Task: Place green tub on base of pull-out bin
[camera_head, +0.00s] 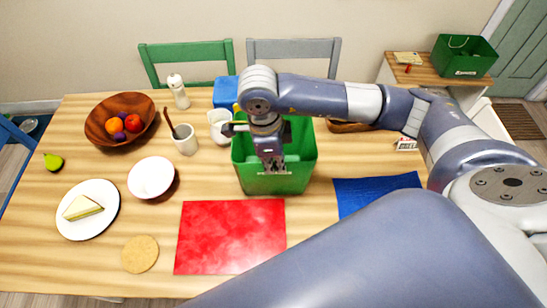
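A green tub (302,160) stands upright on the wooden table in the middle of the head view. My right gripper (271,168) points down at the tub's near wall, and its fingers overlap the wall and rim area. The fingers are too small and partly merged with the tub to tell whether they are shut on it. My forearm covers part of the tub's back. A second green tub (464,57) with a thin handle sits on a wooden-topped cabinet at the upper right. A pull-out bin cannot be clearly identified. My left gripper is not in view.
The table (105,270) also bears a fruit bowl (96,133), a white bowl (151,177), a plate (108,222), a red mat (230,240) and a blue mat (375,188). Cups and a shaker stand left of the tub. Chairs (190,54) line the far side.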

